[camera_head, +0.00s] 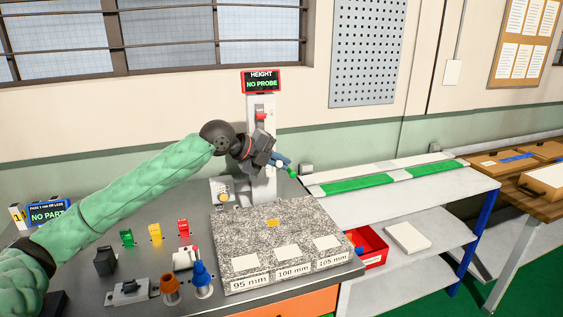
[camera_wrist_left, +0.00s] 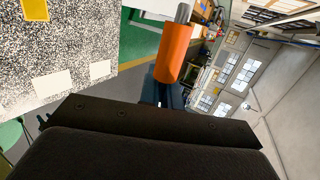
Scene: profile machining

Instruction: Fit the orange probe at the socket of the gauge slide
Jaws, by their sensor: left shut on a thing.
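My left gripper (camera_head: 283,163) is in front of the height gauge (camera_head: 262,185). In the left wrist view its blue fingers (camera_wrist_left: 168,95) are shut on the orange probe (camera_wrist_left: 174,52), an orange cylinder with a grey end pointing away from the gripper. The probe cannot be made out in the head view. The gauge is a pale column; its display (camera_head: 262,81) reads "HEIGHT NO PROBE". A red part (camera_head: 262,116) shows on its upper half. The slide's socket cannot be made out, as my wrist covers the column's middle. My right gripper is not in view.
A speckled granite plate (camera_head: 230,240) with 95, 100 and 105 mm labels lies below the gripper. An orange holder (camera_head: 170,291) and a blue one (camera_head: 202,280) stand at the bench front. Small coloured pieces (camera_head: 155,233) stand left. A red bin (camera_head: 372,246) is right.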

